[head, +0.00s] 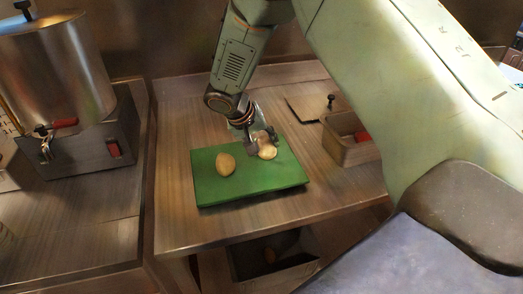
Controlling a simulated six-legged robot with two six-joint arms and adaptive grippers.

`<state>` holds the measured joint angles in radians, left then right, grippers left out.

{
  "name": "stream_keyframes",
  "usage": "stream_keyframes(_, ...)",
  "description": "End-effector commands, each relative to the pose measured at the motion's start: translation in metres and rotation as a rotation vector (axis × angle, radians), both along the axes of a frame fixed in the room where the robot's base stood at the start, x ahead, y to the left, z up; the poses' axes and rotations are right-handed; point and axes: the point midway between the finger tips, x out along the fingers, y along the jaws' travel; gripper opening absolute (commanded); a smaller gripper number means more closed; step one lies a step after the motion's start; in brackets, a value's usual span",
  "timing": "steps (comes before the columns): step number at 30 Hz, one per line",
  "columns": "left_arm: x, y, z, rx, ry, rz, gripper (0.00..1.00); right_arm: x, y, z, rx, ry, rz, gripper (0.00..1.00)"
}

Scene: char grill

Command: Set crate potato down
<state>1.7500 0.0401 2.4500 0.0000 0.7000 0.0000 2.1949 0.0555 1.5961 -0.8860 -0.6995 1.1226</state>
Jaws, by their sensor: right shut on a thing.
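My right gripper (257,143) reaches down from above, over the far right part of a green board (246,188). It is shut on a pale potato (268,152), and its fingers hide part of it. I cannot tell whether this potato touches the board. A second potato (225,164) lies on the board to the left, apart from the gripper. My left gripper is out of view.
The board lies on a wooden counter (177,220) with bare room at left and front. A metal pan (348,152) with a red item stands to the right. A large metal pot (60,65) on a boxy unit stands at the left.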

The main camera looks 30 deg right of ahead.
Motion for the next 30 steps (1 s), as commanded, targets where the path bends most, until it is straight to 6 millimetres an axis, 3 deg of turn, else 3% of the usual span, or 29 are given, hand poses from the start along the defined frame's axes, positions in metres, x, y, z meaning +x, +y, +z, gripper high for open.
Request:
stream_keyframes(6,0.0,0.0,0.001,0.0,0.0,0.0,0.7,0.001,0.0,-0.028,0.0,0.001,-0.001,0.09)
stream_keyframes(19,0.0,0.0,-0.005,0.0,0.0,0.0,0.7,0.003,0.0,-0.033,0.0,0.0,0.0,0.09)
stream_keyframes(20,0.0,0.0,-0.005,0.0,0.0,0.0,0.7,0.002,0.0,-0.034,0.0,0.001,0.0,0.45)
stream_keyframes(27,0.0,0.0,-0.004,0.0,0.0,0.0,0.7,0.002,0.0,-0.033,0.0,0.001,0.0,0.66)
stream_keyframes(30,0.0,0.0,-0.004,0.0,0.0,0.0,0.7,0.002,0.0,-0.033,0.0,0.001,0.0,0.67)
